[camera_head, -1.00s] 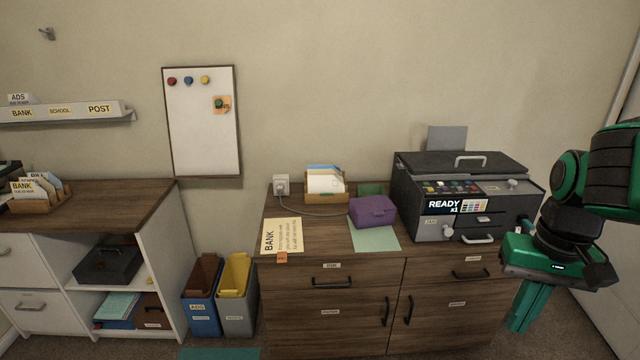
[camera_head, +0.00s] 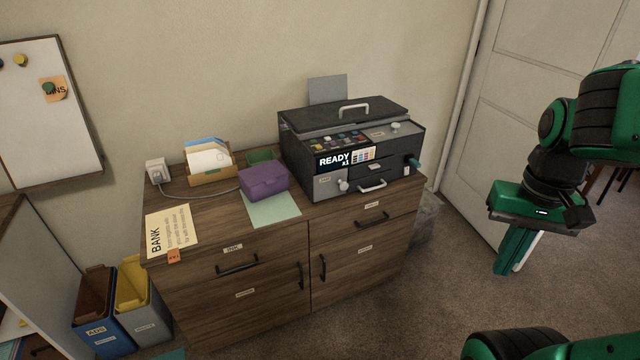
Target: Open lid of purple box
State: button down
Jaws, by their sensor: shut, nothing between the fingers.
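The purple box (camera_head: 264,181) sits on the wooden cabinet top, left of the printer, with its lid closed. It lies at the back edge of a pale green sheet (camera_head: 272,209). My gripper (camera_head: 506,266) hangs at the right of the view, over the floor and well apart from the box. Its green fingers point down, are shut and hold nothing.
A dark printer (camera_head: 350,150) stands right of the box. A letter holder (camera_head: 208,160) and a white plug (camera_head: 157,171) are at the back left. A BANK paper (camera_head: 172,232) lies at the left front. Open carpet (camera_head: 455,300) lies between the cabinet and my gripper.

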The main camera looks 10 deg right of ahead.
aim_at(267, 173)
jog(key=z, duration=1.55)
jog(key=k, duration=1.05)
jog(key=u, duration=1.9)
jog(key=i, duration=1)
jog(key=z, duration=0.05)
